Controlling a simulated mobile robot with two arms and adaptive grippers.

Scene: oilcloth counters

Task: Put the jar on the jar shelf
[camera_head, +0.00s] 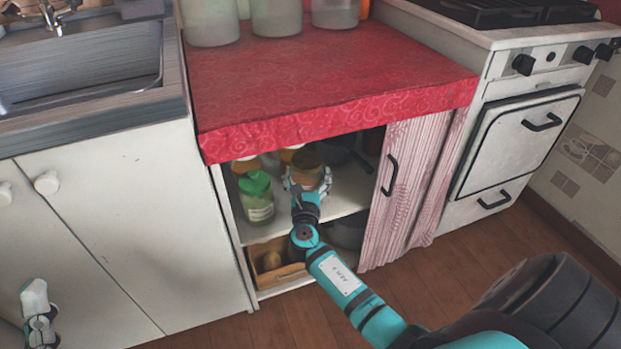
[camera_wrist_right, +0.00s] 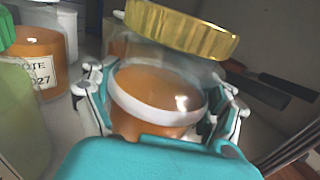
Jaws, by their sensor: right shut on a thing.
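The jar (camera_head: 307,164) has a gold lid, clear glass and orange contents, and it also shows in the right wrist view (camera_wrist_right: 165,88). My right gripper (camera_head: 306,188) is shut around its body, one finger on each side in the right wrist view (camera_wrist_right: 160,108). The jar is inside the open cabinet, over the upper shelf (camera_head: 345,199); I cannot tell whether its base touches the shelf. A green-lidded jar (camera_head: 257,200) stands on that shelf to the left. My left gripper (camera_head: 37,305) is at the lower left, away from the cabinet; its jaws are unclear.
Further jars (camera_head: 246,164) stand behind the green-lidded one, close to the held jar's left. Dark-handled pans (camera_wrist_right: 270,88) lie to its right. A striped curtain (camera_head: 410,190) covers the cabinet's right side. A wooden box (camera_head: 282,275) sits on the lower level.

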